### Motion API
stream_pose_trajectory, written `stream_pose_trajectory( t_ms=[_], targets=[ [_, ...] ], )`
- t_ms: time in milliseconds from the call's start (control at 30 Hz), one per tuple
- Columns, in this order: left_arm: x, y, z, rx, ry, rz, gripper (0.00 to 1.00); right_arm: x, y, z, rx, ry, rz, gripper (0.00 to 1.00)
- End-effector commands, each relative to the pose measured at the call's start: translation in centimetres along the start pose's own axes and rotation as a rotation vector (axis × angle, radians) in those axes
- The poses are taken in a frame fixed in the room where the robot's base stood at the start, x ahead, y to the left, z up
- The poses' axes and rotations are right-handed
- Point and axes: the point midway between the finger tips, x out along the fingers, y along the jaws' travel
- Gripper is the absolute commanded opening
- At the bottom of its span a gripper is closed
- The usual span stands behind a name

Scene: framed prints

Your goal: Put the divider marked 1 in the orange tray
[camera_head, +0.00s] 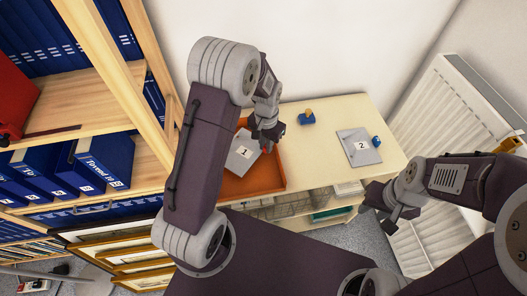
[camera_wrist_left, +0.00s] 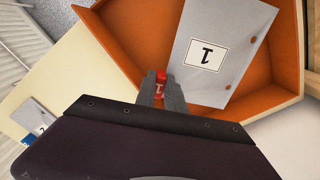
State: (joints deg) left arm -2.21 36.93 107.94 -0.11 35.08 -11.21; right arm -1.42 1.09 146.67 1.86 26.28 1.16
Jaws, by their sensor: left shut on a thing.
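The divider marked 1 (camera_head: 244,151) is a flat grey sheet with a white label. It is over the orange tray (camera_head: 266,180); I cannot tell whether it rests on the floor or is slightly above it. My left gripper (camera_head: 267,144) is shut on the divider's red tab (camera_wrist_left: 160,86), which shows between the fingers in the left wrist view. That view also shows the grey sheet (camera_wrist_left: 225,55) within the orange walls (camera_wrist_left: 110,50). My right gripper (camera_head: 388,215) is beyond the table's front right, away from the divider; its finger opening is unclear.
A similar divider marked 2 (camera_head: 355,150) with a blue tab (camera_head: 376,141) lies on the right of the pale table (camera_head: 330,110). A blue item with an orange top (camera_head: 307,118) stands behind the tray. A shelf with blue binders (camera_head: 95,165) is left; a radiator (camera_head: 455,120) is right.

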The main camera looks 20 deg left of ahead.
Motion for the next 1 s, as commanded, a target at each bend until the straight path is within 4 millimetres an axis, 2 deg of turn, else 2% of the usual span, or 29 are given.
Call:
stream_pose_trajectory(
  t_ms=[67,267,600,633,700,1000],
  targets=[
    [0.5,0.0,0.1,0.000,-0.002,0.000,0.00,0.0,0.0,0.0,0.000,0.000,0.000,0.36],
    [3.7,0.0,0.1,0.000,-0.003,0.001,0.00,0.2,0.0,0.0,0.000,0.000,0.000,0.36],
    [4.1,0.0,0.0,0.000,0.000,0.000,0.00,0.4,0.0,0.1,0.000,0.000,0.000,0.36],
    [4.0,0.0,0.0,0.000,0.000,0.000,0.22,0.3,0.0,0.0,0.000,0.000,0.000,0.36],
    [4.0,0.0,0.0,0.000,0.000,0.000,0.36,0.3,0.0,0.0,0.000,0.000,0.000,0.36],
    [3.7,0.0,0.0,0.000,0.000,0.000,0.36,0.1,0.0,0.0,0.000,0.000,0.000,0.36]
  ],
)
